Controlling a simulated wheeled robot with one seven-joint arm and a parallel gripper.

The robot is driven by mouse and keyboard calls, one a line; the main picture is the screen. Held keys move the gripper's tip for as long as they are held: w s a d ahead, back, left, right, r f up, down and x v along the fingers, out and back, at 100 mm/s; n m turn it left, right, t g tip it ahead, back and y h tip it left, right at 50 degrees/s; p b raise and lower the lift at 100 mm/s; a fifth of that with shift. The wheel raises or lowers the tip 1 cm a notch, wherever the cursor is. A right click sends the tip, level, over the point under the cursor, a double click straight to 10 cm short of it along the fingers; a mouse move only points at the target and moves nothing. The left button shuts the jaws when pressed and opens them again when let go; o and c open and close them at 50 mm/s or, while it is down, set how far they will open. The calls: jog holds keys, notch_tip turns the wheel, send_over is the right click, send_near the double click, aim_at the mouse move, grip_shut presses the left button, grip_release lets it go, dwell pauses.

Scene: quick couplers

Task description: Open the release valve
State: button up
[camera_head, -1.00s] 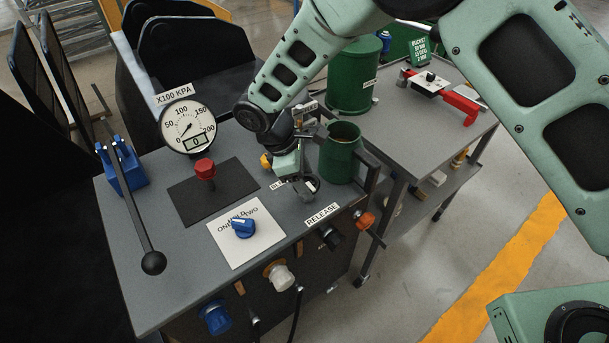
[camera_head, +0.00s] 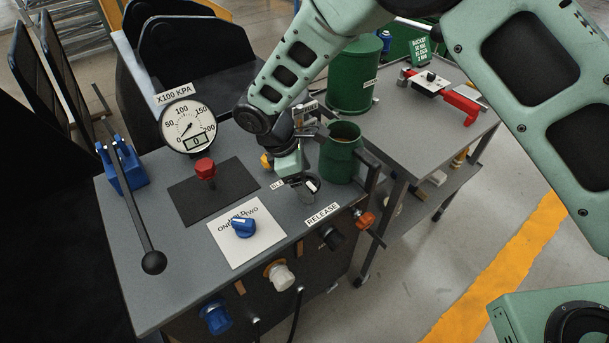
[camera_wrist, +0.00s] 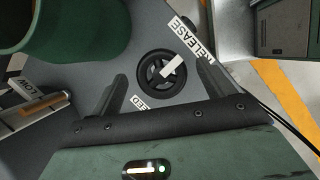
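A round dark valve wheel (camera_wrist: 162,78) with a white bar across it sits on the bench top. It lies between the RELEASE label (camera_wrist: 188,38) and a label ending in "EED". In the head view the wheel (camera_head: 301,189) is at the front right of the bench, partly covered by my gripper. The RELEASE label (camera_head: 322,214) shows there too. My gripper (camera_wrist: 160,70) is open, with one finger on each side of the wheel and nothing held. Contact with the wheel cannot be told.
A green bucket (camera_head: 341,153) stands close to my gripper on the right. A blue selector knob (camera_head: 242,228), a red knob (camera_head: 205,169), a pressure gauge (camera_head: 188,127) and a long black lever (camera_head: 140,215) stand to the left. Several couplers line the bench front.

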jog(key=b+v, duration=0.2)
jog(key=v, duration=1.5)
jog(key=shift+a+r, duration=0.15)
jog(key=shift+s, duration=0.1)
jog(key=s+d+m+y, duration=0.2)
jog(key=s+d+m, duration=0.3)
jog(key=s+d, duration=0.4)
jog(key=s+d+r+m+y, duration=0.1)
jog(key=s+d+m+y, duration=0.2)
jog(key=s+d, duration=0.7)
jog(key=s+m, duration=0.2)
jog(key=s, duration=0.3)
jog(key=shift+m, duration=0.3)
